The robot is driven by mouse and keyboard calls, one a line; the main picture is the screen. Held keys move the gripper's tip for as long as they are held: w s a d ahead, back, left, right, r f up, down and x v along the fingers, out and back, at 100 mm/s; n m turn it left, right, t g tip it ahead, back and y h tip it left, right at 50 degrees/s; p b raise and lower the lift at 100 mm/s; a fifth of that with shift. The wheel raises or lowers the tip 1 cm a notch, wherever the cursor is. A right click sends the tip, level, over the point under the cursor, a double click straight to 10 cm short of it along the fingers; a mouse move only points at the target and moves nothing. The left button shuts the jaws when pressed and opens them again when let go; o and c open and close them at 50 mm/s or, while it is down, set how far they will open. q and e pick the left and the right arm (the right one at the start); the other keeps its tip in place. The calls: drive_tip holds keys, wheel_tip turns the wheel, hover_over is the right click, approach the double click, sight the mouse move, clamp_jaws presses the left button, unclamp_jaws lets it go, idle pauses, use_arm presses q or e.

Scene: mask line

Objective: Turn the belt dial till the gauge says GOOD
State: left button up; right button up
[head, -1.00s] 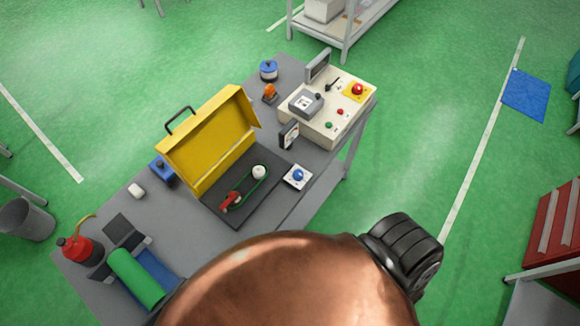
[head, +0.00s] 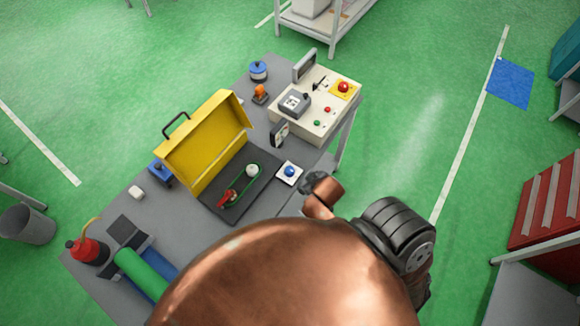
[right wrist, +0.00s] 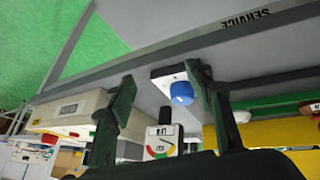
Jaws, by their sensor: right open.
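The belt dial (head: 290,171) is a blue round knob on a white square plate at the bench's right edge. In the right wrist view the knob (right wrist: 181,93) sits between my open fingers, nearer the right-hand one; I cannot tell if they touch. My right gripper (head: 313,183) is just right of the dial in the head view, and its open fingers show in the right wrist view (right wrist: 161,74). The gauge (head: 280,133) stands upright behind the dial. Its face (right wrist: 161,142) has a coloured arc; its reading is too small to tell. My left gripper is out of view.
An open yellow cover (head: 205,138) stands beside the belt and its pulleys (head: 240,186). A cream control box (head: 325,117) with buttons is at the back right.

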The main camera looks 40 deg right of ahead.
drive_tip(key=w+a+r+n+t, duration=0.2)
drive_tip(key=w+r+t, duration=0.1)
drive_tip(key=w+r, duration=0.4)
drive_tip(key=w+a+r+n+t+y, duration=0.1)
drive_tip(key=w+r+n+t, duration=0.1)
drive_tip(key=w+r+t, duration=0.45)
drive_tip(key=w+a+r+n+t, duration=0.1)
drive_tip(key=w+a+r, duration=0.1)
drive_tip(key=w+r, duration=0.5)
drive_tip(key=s+a+r+n+g+y, duration=0.1)
drive_tip(key=a+r+n+y, duration=0.5)
drive_tip(key=a, duration=0.4)
drive_tip(key=a+r+n+g+y, duration=0.1)
drive_tip(key=a+r+n+y, duration=0.3)
drive_tip(key=a+n+y, duration=0.4)
drive_tip(key=s+a+f+n+g+y, duration=0.1)
drive_tip(key=s+a+f+n+g, duration=0.35)
drive_tip(key=a+n+g, duration=0.2)
drive_tip(key=n+g+h, duration=0.4)
drive_tip(key=g+h, duration=0.4)
drive_tip(key=h, duration=0.6)
hover_over(289, 170)
wheel_tip(289, 170, down, 20)
drive_tip(key=shift+d+f+p, duration=0.15)
drive_tip(key=shift+p, duration=0.15)
wheel_tip(289, 170, down, 6)
drive_tip(key=shift+r+p, duration=0.1)
drive_tip(key=shift+p, duration=0.25)
drive_tip(key=shift+f, duration=0.85)
